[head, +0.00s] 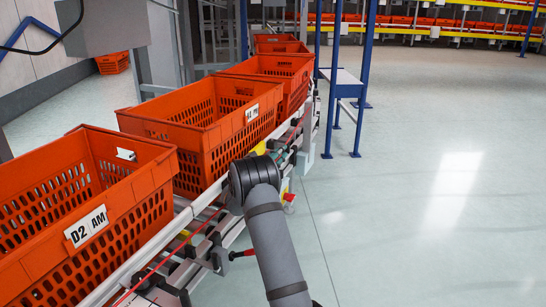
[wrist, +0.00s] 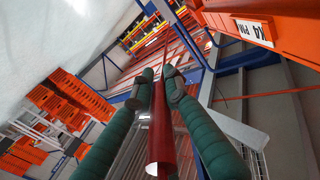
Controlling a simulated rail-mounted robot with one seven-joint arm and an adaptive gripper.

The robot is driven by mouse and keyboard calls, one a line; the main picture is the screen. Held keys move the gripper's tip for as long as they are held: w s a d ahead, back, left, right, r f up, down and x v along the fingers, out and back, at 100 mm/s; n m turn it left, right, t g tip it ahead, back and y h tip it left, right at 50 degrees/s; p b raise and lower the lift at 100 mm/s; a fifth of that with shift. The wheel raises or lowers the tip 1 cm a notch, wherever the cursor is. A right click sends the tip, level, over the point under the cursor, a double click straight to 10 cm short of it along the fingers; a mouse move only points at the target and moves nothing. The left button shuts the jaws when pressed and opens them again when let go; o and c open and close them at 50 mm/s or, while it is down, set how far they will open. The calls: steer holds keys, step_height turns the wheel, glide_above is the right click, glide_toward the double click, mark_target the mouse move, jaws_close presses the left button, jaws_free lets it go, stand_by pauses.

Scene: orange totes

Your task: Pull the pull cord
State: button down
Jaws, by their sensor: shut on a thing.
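The red pull cord (head: 165,260) runs along the side of the conveyor (head: 145,268) in the head view, at the lower left. In the wrist view the cord (wrist: 162,130) passes lengthwise between the two green fingers of my gripper (wrist: 158,88). The fingertips are close on either side of it, and my gripper is shut on the cord. In the head view my wrist is beside the conveyor's right edge, and the fingers are hidden behind it.
Orange totes stand in a row on the conveyor, including a near tote (head: 140,205) and a middle tote (head: 238,138). A blue-legged frame (head: 362,75) stands beyond my wrist. The floor (head: 440,200) to the right is clear. A dark red-tipped knob (head: 242,254) juts from the conveyor side.

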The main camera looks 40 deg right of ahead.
steer(key=shift+s+f, duration=0.1)
steer(key=shift+f, duration=0.3)
steer(key=c, duration=2)
jaws_free()
steer(key=shift+r, duration=0.1)
steer(key=o, duration=0.3)
steer(key=shift+s+d+r, duration=0.15)
steer(key=shift+d, duration=0.05)
steer(key=v, duration=1.2)
steer(key=shift+w+a, duration=0.25)
steer(key=shift+a, duration=0.1)
